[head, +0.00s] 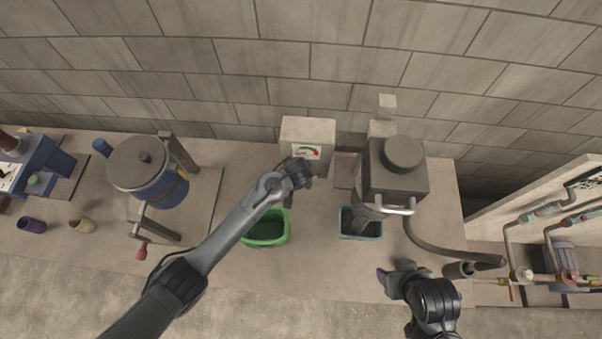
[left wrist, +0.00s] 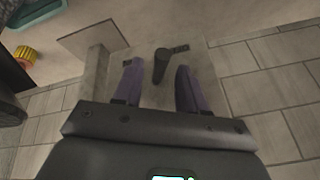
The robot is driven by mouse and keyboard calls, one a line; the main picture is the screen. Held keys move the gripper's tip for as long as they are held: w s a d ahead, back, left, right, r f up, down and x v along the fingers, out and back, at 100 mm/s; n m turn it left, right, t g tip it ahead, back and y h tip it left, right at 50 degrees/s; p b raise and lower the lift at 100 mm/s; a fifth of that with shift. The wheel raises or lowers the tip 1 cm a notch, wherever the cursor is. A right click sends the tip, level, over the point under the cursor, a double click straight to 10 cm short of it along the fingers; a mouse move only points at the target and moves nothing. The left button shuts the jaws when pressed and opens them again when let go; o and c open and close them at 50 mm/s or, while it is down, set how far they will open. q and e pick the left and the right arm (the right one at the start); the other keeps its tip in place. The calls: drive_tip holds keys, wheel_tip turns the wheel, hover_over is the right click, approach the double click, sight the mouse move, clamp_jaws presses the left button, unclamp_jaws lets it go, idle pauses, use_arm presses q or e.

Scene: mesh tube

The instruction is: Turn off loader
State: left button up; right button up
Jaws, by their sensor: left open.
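A pale box with a red-green gauge (head: 307,151) stands at the back middle of the bench. My left gripper (head: 303,176) is at its front in the head view. In the left wrist view, my left gripper (left wrist: 158,88) is open, with a dark lever (left wrist: 161,64) on a pale panel between its two purple fingers. Whether either finger touches the lever I cannot tell. A grey machine with a bright handle (head: 397,178) stands to the right. No label shows which unit is the loader. My right gripper (head: 392,281) is at the front right, away from both; its fingers are unclear.
A green bin (head: 267,240) is below my left forearm. A teal bin (head: 369,233) sits under the grey machine. A blue drum with a crank (head: 160,185) stands to the left. Pipes and valves (head: 550,277) are at the far right. A brick wall closes the back.

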use_arm(q)
drive_tip(key=v, duration=1)
drive_tip(key=shift+r+b, duration=0.35)
drive_tip(key=shift+b, duration=0.1)
drive_tip(key=shift+s, duration=0.15)
